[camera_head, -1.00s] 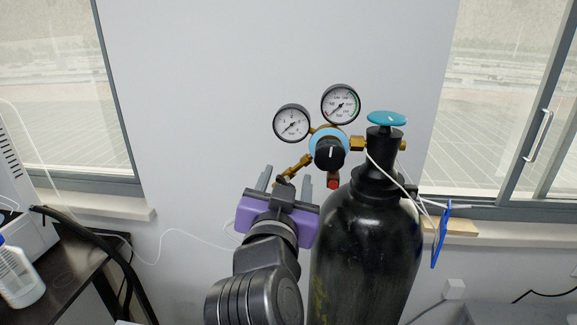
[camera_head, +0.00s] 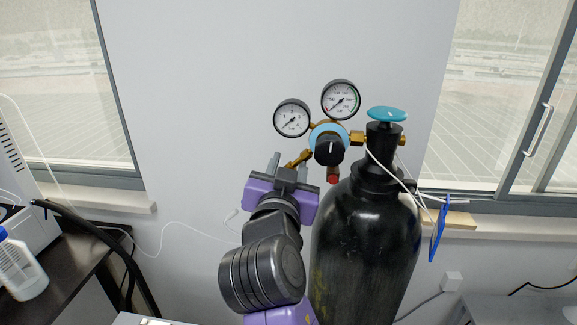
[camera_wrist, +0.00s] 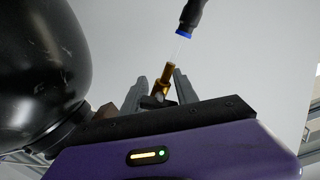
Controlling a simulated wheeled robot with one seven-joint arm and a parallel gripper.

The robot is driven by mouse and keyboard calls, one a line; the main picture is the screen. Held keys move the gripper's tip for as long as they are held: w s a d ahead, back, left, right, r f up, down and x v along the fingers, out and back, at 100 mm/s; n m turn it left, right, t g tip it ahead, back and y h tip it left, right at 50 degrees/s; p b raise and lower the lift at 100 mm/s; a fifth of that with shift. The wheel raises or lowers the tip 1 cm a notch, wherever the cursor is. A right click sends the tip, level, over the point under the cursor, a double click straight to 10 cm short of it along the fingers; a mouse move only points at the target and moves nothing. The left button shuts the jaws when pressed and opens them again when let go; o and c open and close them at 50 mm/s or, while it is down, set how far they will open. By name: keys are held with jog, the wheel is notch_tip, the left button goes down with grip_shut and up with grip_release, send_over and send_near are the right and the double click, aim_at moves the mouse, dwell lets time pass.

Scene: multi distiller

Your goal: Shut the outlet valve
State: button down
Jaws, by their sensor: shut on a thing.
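The outlet valve shows in the head view as a brass fitting (camera_head: 299,159) at the lower left of the regulator. My gripper (camera_head: 287,168), with a purple body, reaches up to it from below, left of the gas cylinder (camera_head: 365,245). In the wrist view, the gripper (camera_wrist: 154,94) has its two grey fingers on either side of a small dark knob (camera_wrist: 157,101) at the brass fitting (camera_wrist: 167,82). The fingers are shut on this knob. The fingers partly hide the knob, and its turn angle cannot be told.
Two round gauges (camera_head: 292,117) and a black regulator knob (camera_head: 329,149) sit above and right of my gripper. A teal handwheel (camera_head: 387,114) tops the cylinder. A dark table (camera_head: 75,265) with a white bottle (camera_head: 20,268) stands at left.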

jog(key=shift+f+m+b, duration=0.15)
jog(key=shift+m+b, duration=0.15)
jog(key=shift+b, duration=0.3)
jog(key=shift+m+b, duration=0.35)
jog(key=shift+m, duration=0.05)
jog(key=c, duration=1)
grip_release()
jog(key=shift+c, duration=0.2)
